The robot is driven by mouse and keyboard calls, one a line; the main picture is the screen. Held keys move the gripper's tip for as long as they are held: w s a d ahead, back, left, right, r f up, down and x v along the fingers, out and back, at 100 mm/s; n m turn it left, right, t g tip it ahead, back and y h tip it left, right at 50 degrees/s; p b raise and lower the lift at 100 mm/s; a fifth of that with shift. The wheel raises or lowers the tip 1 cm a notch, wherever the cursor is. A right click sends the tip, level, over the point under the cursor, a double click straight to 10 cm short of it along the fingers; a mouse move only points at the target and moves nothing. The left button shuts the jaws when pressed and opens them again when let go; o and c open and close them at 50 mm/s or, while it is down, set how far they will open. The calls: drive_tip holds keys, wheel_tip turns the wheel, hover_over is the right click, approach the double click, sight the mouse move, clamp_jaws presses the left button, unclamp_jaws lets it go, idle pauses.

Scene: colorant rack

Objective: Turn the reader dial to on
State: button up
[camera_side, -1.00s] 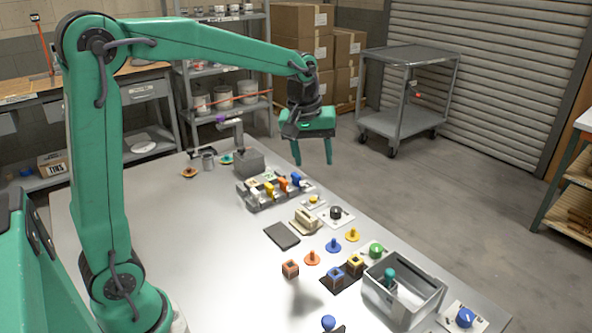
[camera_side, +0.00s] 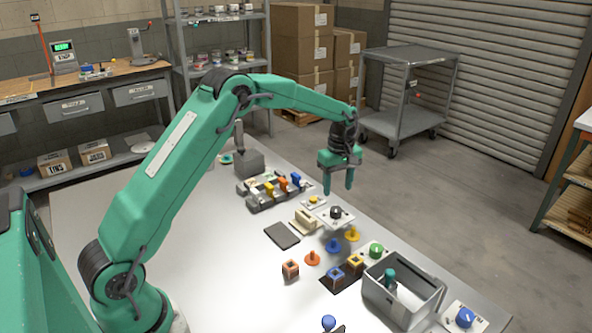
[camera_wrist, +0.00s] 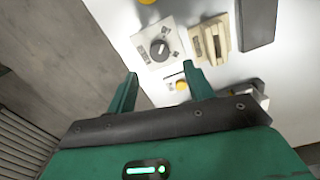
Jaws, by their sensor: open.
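A black dial (camera_side: 336,212) sits on a square white plate beside a beige slotted block (camera_side: 304,221); I take it as the reader dial. In the wrist view the dial (camera_wrist: 160,50) has a pale pointer line and small dark labels around it, too blurred to read. My gripper (camera_side: 338,188) hangs above the dial's plate, fingers pointing down, open and empty. In the wrist view my gripper (camera_wrist: 160,72) has its fingertips apart, with the dial just beyond them. No contact with the dial shows.
A yellow button (camera_side: 313,201) on a small plate is close by the dial. A rack with coloured pieces (camera_side: 262,200) stands behind. Yellow (camera_side: 352,235) and blue (camera_side: 333,246) knobbed pieces, a green dial (camera_side: 376,250) and a grey bin (camera_side: 376,292) lie towards the front.

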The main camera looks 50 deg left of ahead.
sight(336, 209)
drive_tip(key=shift+w+f, duration=0.1)
drive_tip(key=shift+f, duration=0.15)
drive_tip(key=shift+f, duration=3.8)
drive_tip(key=c, duration=1)
